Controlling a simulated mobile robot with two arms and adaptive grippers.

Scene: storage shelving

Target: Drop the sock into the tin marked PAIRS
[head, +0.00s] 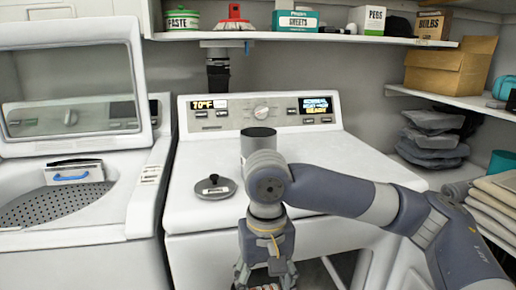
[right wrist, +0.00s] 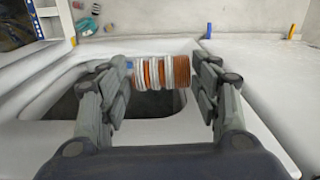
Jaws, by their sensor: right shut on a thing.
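My right gripper (head: 266,280) hangs low in front of the white machine in the head view. In the right wrist view my right gripper (right wrist: 162,85) is shut on the sock (right wrist: 160,72), a bundle with orange and white stripes held across between the fingers. A grey cylindrical tin (head: 258,142) stands on the machine's top, its lower part hidden behind my right arm. A round dark lid (head: 213,187) with a small label lies left of it. I see no readable PAIRS mark on the tin. My left gripper is not in view.
The white machine (head: 330,150) has a mostly clear top. A dark opening (right wrist: 65,105) with a pale rim lies beneath the sock in the right wrist view. A washer with a raised lid (head: 75,75) is at left. Folded cloths (head: 495,190) lie on the right shelf.

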